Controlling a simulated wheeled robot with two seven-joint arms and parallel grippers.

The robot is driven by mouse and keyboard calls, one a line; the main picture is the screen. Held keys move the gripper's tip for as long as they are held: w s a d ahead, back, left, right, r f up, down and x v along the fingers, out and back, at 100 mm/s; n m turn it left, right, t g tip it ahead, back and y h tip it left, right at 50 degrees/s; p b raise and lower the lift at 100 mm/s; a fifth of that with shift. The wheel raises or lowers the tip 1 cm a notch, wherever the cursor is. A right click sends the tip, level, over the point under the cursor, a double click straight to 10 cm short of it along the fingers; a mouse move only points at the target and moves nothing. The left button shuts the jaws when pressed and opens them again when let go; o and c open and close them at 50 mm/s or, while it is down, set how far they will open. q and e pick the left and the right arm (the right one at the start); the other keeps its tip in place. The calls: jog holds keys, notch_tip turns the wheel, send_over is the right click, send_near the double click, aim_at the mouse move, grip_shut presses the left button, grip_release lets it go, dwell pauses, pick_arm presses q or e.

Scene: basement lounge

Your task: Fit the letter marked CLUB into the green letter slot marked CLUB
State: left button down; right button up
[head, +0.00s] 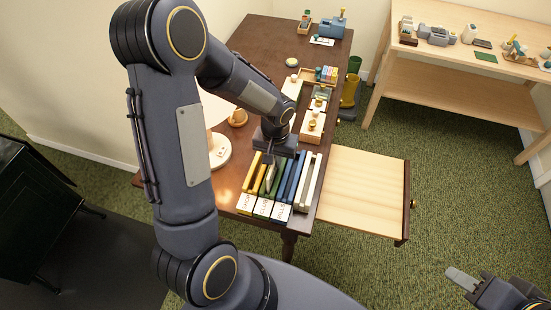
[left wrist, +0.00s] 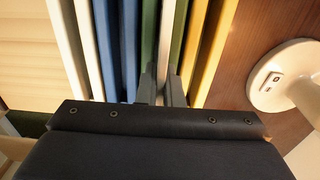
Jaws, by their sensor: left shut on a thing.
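A letter rack with yellow, green, blue and white pairs of dividers stands near the dark table's front edge. Its green slot (head: 276,187) has a front label that seems to read CLUB (head: 263,207). My left gripper (head: 269,158) is over the rack, shut on a thin pale letter (left wrist: 164,42). In the left wrist view the letter stands on edge between the two green dividers (left wrist: 149,35), with the fingers (left wrist: 162,92) at its near end. The letter's marking and lower edge are hidden. My right gripper (head: 463,280) is at the lower right, away from the table; its opening is unclear.
The yellow (head: 254,180) and blue (head: 291,180) slots flank the green one. A round white lamp base (head: 219,151) stands left of the rack. Small trays and boxes (head: 312,126) lie behind. A pale open drawer (head: 360,190) juts out at right.

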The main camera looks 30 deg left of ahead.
pick_arm(q)
jog(key=shift+f, duration=0.2)
jog(key=c, duration=1.6)
grip_release()
jog(key=shift+r, duration=0.1)
notch_tip(320, 180, up, 12)
jog(key=s+d+r+t+h, duration=0.1)
jog(key=s+r+t, duration=0.1)
jog(key=s, duration=0.3)
jog(key=s+d+r+t+h, duration=0.1)
jog(key=s+r, duration=0.1)
jog(key=s, duration=0.4)
jog(key=s+d+r+m+t+h, duration=0.1)
jog(key=s+d+r+t, duration=0.1)
jog(key=s, duration=0.4)
jog(key=shift+d+r+t+h, duration=0.1)
jog(key=shift+r+t+h, duration=0.25)
jog(key=shift+r, duration=0.25)
